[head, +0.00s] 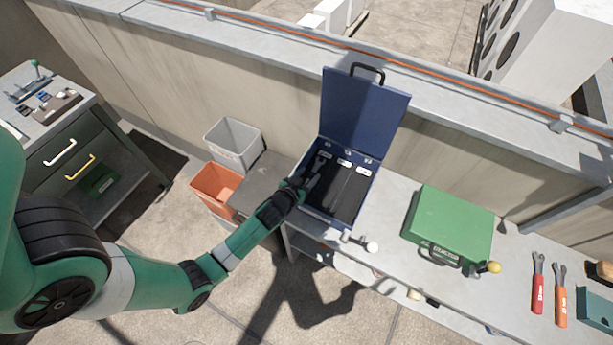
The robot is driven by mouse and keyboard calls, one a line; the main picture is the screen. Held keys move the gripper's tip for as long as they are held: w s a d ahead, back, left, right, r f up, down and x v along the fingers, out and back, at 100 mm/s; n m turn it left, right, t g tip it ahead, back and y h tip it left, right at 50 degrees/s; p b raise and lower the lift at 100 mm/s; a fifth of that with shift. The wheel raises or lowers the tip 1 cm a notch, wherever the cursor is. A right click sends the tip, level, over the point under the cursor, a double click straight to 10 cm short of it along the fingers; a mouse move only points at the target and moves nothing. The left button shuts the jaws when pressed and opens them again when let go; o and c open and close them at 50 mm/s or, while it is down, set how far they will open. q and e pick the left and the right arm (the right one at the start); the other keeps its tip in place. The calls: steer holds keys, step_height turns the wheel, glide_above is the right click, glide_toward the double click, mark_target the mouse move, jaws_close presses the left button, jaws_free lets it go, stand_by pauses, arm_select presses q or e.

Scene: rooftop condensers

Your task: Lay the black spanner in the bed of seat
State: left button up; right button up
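The open blue case (365,112) stands on the grey bench with its lid up. Its dark inside (346,193) has long beds side by side, each with a small white label at the far end; the writing is too small to read. A dark, slim spanner-like shape (319,167) shows at the left bed, just beyond my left gripper (304,184). It looks like the black spanner, but I cannot tell whether it lies in the bed or is held. My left gripper is over the case's left side, its fingers dark and hard to make out. My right gripper is not in view.
A closed green case (452,222) sits to the right on the bench. Red (538,283) and orange (560,295) spanners lie farther right. Grey (233,143) and orange (214,186) bins stand left of the bench. A low wall runs behind. Clear bench separates the cases.

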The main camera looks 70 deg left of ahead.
arm_select(q)
steer(key=shift+s+d+f, duration=0.1)
steer(key=shift+s+f, duration=0.2)
steer(key=shift+f, duration=0.3)
steer(key=shift+s+d+f, duration=0.1)
steer(key=shift+s+f, duration=0.15)
steer(key=shift+f, duration=0.35)
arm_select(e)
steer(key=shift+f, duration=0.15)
arm_select(q)
steer(key=shift+r, duration=0.4)
steer(key=shift+s+d+r+p, duration=0.1)
steer(key=shift+d+r+p, duration=0.1)
steer(key=shift+r+p, duration=0.35)
steer(key=r+p+v, duration=0.1)
steer(key=v, duration=0.9)
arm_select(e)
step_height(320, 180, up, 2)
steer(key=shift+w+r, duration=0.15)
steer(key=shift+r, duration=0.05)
